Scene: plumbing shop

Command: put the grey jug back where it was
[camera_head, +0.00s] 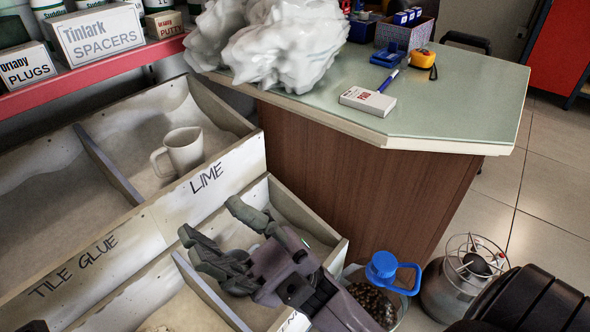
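The light grey jug (182,151) stands upright in the upper compartment marked LIME (207,179), its handle to the left. It rests on pale powder and nothing holds it. My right gripper (212,222) is in front of the jug and lower in the picture, over the lower row of compartments. Its fingers are spread apart with nothing between them, and it is clear of the jug. A small dark tip at the bottom left edge may be part of my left gripper; too little shows to tell its state.
The compartment marked TILE GLUE (73,266) lies left of LIME, behind a divider. A counter (450,112) with a plastic-wrapped bundle (285,45) stands behind. A red shelf (95,63) holds boxes. A blue-capped container (383,270) and a gas bottle (462,280) stand on the floor at right.

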